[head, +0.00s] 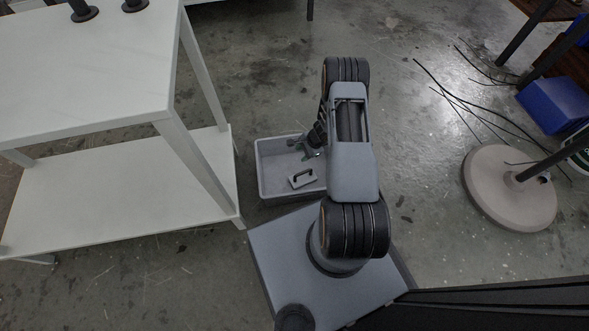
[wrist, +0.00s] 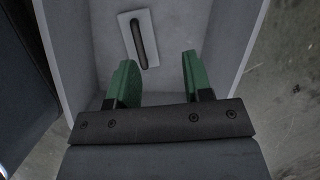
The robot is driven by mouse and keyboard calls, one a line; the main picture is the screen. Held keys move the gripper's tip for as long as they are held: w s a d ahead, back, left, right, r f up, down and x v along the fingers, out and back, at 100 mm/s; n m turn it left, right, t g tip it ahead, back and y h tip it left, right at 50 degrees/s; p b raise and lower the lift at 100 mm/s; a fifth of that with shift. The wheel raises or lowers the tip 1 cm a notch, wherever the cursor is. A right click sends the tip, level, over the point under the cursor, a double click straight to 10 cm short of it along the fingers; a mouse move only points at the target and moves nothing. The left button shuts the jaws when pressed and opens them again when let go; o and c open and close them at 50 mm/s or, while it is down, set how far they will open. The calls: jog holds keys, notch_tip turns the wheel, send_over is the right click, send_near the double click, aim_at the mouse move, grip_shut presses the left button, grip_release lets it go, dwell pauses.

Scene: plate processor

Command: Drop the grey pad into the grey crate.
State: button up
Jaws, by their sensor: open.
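The grey pad (head: 302,178), a small light grey plate with a dark handle, lies inside the grey crate (head: 262,165) on its floor. In the wrist view the pad (wrist: 149,22) shows beyond the fingertips, and the crate wall (wrist: 228,35) runs along the right. My gripper (head: 311,150) is over the crate, partly hidden by my arm in the head view. In the wrist view my gripper (wrist: 160,72) has its two green fingers apart with nothing between them. The pad is apart from the fingers.
A white two-level table (head: 120,190) stands left of the crate. A round-based stand (head: 510,190), cables (head: 470,100) and a blue bin (head: 556,104) are on the right. The concrete floor behind the crate is clear.

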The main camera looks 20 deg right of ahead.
jog(key=p+v, duration=0.3)
jog(key=v, duration=0.8)
jog(key=shift+p, duration=0.3)
jog(key=shift+a, duration=0.1)
jog(key=a+r+n+p, duration=0.3)
jog(key=r+p, duration=0.2)
jog(key=r, duration=0.9)
jog(key=a+r+n+h+p, duration=0.1)
jog(key=a+r+n+p, duration=0.35)
jog(key=r, duration=0.85)
jog(key=a+r+n+p, duration=0.15)
jog(key=r+p, duration=0.55)
jog(key=r, duration=0.7)
jog(key=s+a+r+n+h+p, duration=0.1)
jog(key=s+r+n+p, duration=0.1)
jog(key=s+r+p, duration=0.3)
jog(key=s+a+r+n+t+h+p, duration=0.1)
jog(key=s+a+r+n+p, duration=0.1)
jog(key=r, duration=1.2)
jog(key=s+a+r+n+h+p, duration=0.1)
jog(key=s+a+r+n+p, duration=0.1)
jog(key=s+r+n+p, duration=0.2)
jog(key=s+r+p, duration=0.3)
jog(key=r, duration=0.2)
jog(key=shift+s+a+r+t+h+p, duration=0.2)
jog(key=shift+s+r+t+h+p, duration=0.1)
jog(key=shift+s+r+p, duration=0.1)
